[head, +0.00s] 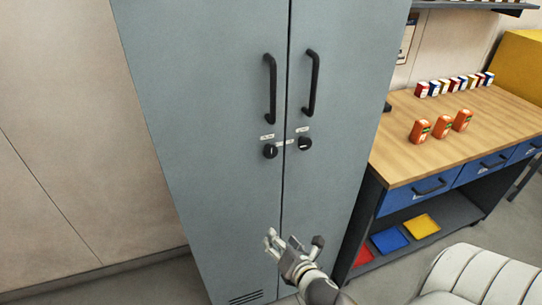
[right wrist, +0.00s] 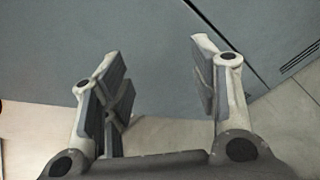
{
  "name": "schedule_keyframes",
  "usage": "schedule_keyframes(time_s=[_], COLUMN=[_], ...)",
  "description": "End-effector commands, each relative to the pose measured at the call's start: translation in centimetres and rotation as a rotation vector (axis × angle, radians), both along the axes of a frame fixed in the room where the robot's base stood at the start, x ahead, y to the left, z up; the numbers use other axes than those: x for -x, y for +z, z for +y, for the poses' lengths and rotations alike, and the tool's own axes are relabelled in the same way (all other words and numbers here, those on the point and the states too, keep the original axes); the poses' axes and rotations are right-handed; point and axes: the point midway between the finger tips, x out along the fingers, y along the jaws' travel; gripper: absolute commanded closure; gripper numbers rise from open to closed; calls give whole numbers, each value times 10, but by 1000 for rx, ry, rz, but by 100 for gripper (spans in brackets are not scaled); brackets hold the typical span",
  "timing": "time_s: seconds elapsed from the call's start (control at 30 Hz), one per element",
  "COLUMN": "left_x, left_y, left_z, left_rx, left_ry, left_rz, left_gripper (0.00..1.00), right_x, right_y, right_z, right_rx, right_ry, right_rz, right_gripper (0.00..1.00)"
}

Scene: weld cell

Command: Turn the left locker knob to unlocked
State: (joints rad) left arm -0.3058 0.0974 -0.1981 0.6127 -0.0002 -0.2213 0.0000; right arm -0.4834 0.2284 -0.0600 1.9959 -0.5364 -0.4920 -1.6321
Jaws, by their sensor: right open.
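The left locker knob (head: 270,151) is a round black knob on the left door of a grey-blue locker (head: 200,90), under a small white label. A second black knob (head: 305,143) sits on the right door. My right gripper (head: 292,238) is in front of the locker, well below both knobs and touching neither. It is open and empty, and its two spread fingers also show in the right wrist view (right wrist: 160,85), with the locker's lower doors and the floor beyond. The knobs are outside the right wrist view. My left gripper is not in view.
Two black vertical handles, the left one (head: 270,88) and the right one (head: 311,83), stand above the knobs. A wooden-topped workbench (head: 400,155) with orange bottles, small boxes and blue drawers is at the right. A white padded object (head: 480,278) is at lower right.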

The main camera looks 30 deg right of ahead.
Motion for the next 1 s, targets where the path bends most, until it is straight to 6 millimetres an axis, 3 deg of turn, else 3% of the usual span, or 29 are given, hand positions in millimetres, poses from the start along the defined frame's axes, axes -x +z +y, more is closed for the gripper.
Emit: schedule_keyframes(time_s=[0.03,0.1,0.2,0.3,0.4,0.53,0.83,1.0], left_x=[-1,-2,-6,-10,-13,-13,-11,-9], left_y=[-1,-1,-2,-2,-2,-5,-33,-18], left_z=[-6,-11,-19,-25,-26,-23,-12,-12], left_rx=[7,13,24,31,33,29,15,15], left_ry=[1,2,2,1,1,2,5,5], left_rz=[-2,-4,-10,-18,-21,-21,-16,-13], left_gripper=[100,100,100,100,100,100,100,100], right_x=[-4,-7,-3,4,10,12,-14,-45], right_y=[41,92,153,198,226,239,236,243], right_z=[-1,-3,-3,-3,-3,-4,-9,-17], right_rx=[117,281,482,632,725,772,777,773], right_ry=[41,83,114,123,123,121,121,120], right_rz=[-53,-113,-178,-224,-249,-261,-268,-262], right_gripper=[45,45,45,45,45,45,45,45])
